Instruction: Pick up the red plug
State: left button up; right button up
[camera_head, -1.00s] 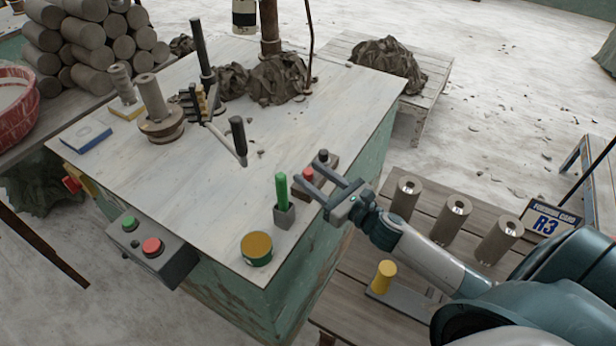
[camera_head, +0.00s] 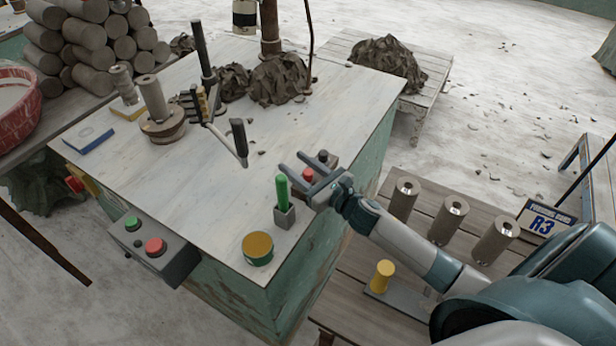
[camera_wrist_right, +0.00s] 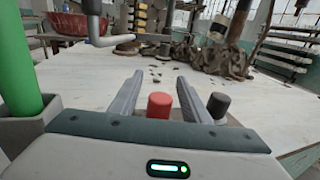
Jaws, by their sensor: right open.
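The red plug (camera_head: 308,174) stands in a dark block at the table's right edge, beside a black plug (camera_head: 322,156). My right gripper (camera_head: 293,163) is open over the block, its two fingers pointing toward the far left. In the right wrist view the red plug (camera_wrist_right: 160,105) shows upright between the two spread fingers, with no visible grip on it. The black plug (camera_wrist_right: 219,104) is just outside the right-hand finger there. The lower part of the red plug is hidden by my gripper's body in the wrist view. My left gripper is not in view.
A green rod (camera_head: 283,190) stands in a grey holder (camera_head: 285,216) close beside my right gripper. A round tin (camera_head: 257,249) is at the near corner. Several grey cylinders, including one (camera_head: 447,221), stand on the lower right bench. The table's middle (camera_head: 170,195) is clear.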

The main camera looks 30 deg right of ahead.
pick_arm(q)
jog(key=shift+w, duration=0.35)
pick_arm(e)
grip_shut()
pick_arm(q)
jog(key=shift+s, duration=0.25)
pick_arm(e)
jog(key=shift+r, duration=0.1)
